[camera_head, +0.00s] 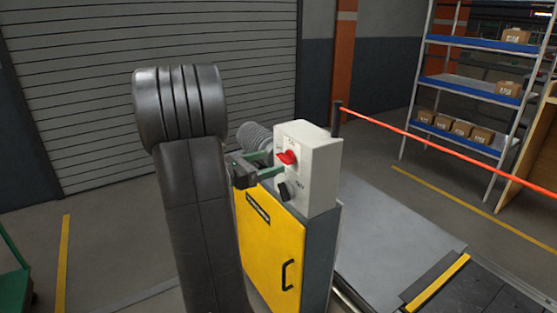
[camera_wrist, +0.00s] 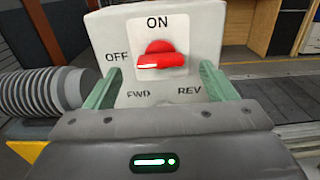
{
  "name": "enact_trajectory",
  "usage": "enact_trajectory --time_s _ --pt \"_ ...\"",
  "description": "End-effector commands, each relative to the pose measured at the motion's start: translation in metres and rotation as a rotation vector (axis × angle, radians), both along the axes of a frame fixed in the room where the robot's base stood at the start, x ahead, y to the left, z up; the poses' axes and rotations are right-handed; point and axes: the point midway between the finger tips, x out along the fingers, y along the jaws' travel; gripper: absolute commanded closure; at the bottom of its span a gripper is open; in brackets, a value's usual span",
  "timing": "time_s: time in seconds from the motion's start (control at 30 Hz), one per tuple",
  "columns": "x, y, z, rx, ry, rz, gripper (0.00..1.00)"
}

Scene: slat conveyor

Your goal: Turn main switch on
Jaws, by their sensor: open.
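The red main switch (camera_head: 287,157) is on the front of a white control box (camera_head: 321,169). In the wrist view the red switch (camera_wrist: 161,58) sits between the labels ON, above it, and OFF, to its left. Its handle bar looks to lie roughly level, across the picture. My gripper (camera_head: 261,168) is in front of the box. Its green fingers are apart, one on each side of the red switch in the wrist view (camera_wrist: 160,75), with nothing held. I cannot tell whether either finger touches the switch.
A black knob (camera_head: 283,191) sits below the red switch; the wrist view shows FWD and REV labels but not this knob. The box tops a yellow-doored cabinet (camera_head: 270,247). A grey ribbed part (camera_wrist: 40,92) is left of the box. The conveyor (camera_head: 390,240) lies right.

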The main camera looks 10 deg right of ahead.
Motion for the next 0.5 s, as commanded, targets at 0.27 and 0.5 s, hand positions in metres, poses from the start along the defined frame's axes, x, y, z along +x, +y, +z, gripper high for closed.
enact_trajectory --time_s 0.27,0.5 --pt "0.012 -0.034 0.0 0.0 -0.001 -0.002 0.22" --pt "0.015 -0.041 0.0 0.0 -0.001 -0.001 0.22"
